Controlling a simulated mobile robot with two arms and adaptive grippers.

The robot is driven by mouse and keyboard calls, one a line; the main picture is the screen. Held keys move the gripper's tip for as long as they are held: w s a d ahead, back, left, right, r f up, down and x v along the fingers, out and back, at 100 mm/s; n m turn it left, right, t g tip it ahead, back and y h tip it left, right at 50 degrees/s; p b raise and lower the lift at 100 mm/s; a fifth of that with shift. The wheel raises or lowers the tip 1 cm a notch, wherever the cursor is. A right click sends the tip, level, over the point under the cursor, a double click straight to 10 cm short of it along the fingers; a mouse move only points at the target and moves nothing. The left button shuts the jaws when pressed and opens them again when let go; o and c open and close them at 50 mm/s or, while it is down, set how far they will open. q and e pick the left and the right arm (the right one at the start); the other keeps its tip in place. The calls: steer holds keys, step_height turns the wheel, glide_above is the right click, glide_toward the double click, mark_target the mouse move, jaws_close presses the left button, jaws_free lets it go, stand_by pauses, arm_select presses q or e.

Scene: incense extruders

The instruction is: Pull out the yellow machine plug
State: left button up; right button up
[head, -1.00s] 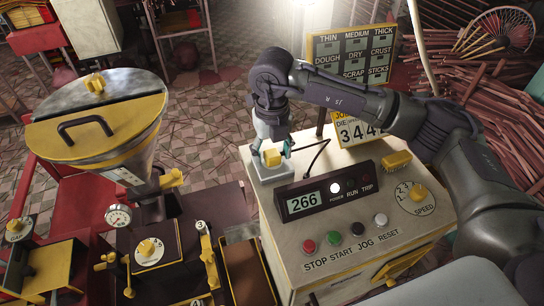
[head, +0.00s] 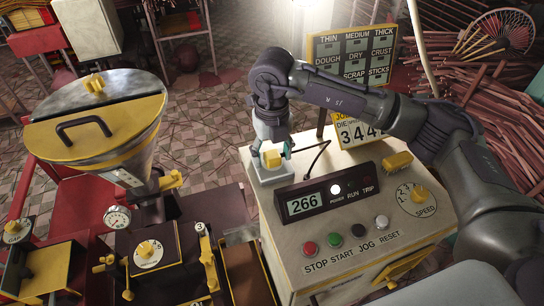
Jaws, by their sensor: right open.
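The yellow plug (head: 271,159) sits in a pale socket box (head: 272,175) at the back left corner of the control cabinet's top. A black cord runs from the plug side to the right and back. My right gripper (head: 272,149) points down over the plug. Its fingers are open, with one on each side of the plug's upper part; whether they touch it cannot be told. My left gripper is not in the view.
The control cabinet (head: 345,250) carries a display reading 266 (head: 305,203), several buttons and a speed dial (head: 416,199). A yellow-lidded hopper machine (head: 97,115) stands at left. A label board (head: 352,52) and stick piles (head: 480,80) are behind.

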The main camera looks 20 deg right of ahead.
mark_target(272, 154)
stand_by(0.3)
jaws_close()
stand_by(0.4)
steer(key=shift+r, duration=0.15)
steer(key=shift+r+p, duration=1.05)
steer(key=shift+r, duration=1.8)
